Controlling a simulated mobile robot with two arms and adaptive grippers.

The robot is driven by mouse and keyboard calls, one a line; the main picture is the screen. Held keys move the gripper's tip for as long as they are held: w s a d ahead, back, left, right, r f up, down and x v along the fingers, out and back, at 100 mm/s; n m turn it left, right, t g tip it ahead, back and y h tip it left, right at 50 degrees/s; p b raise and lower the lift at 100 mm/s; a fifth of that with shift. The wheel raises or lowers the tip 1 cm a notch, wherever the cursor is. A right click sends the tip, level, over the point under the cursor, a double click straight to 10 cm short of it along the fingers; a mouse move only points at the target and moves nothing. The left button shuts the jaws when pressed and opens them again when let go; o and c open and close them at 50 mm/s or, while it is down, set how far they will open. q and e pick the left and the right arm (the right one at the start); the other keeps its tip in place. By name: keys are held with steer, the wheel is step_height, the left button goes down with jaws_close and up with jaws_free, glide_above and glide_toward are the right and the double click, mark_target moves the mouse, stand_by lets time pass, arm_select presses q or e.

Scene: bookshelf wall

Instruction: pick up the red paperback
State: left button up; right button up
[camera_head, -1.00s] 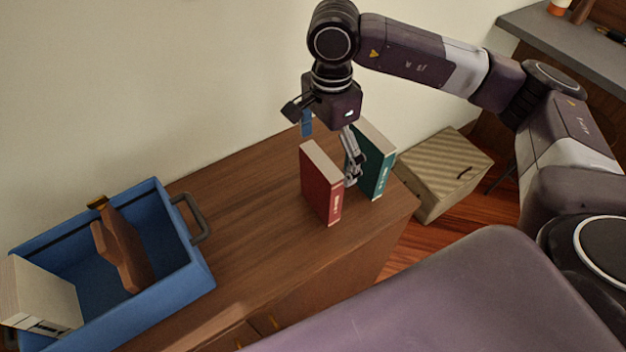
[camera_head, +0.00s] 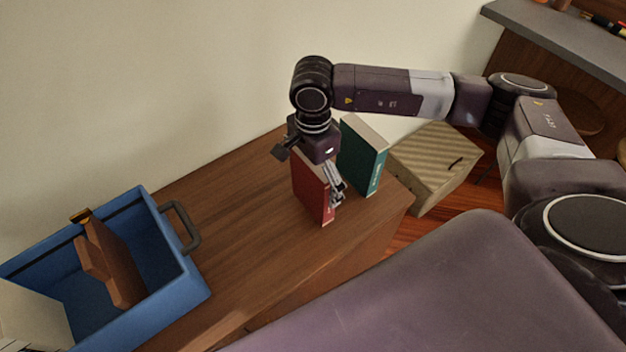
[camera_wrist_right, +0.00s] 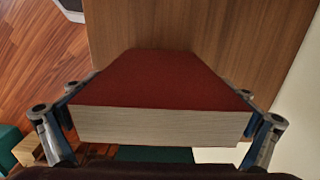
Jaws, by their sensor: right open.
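The red paperback (camera_head: 308,195) stands upright on the wooden cabinet top (camera_head: 235,215). My right gripper (camera_head: 322,186) is right above and around it, pointing down, with one finger showing at the spine side and the other hidden. In the right wrist view the red paperback (camera_wrist_right: 160,85) lies between the two open fingers of my right gripper (camera_wrist_right: 158,128), with its pale page edge facing the camera. Small gaps seem to remain at the sides; contact is hard to tell. My left gripper is not in view.
A green book (camera_head: 362,158) stands upright close to the right of the red one. A blue crate (camera_head: 185,285) with a brown wooden object (camera_head: 110,262) and a pale book (camera_head: 35,318) is at left. A beige box (camera_head: 432,165) stands beyond the cabinet's right end.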

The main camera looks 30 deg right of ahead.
steer(key=shift+f, duration=0.4)
steer(key=shift+s, duration=0.1)
steer(key=shift+c, duration=0.4)
steer(key=shift+s, duration=0.1)
steer(key=c, duration=1.5)
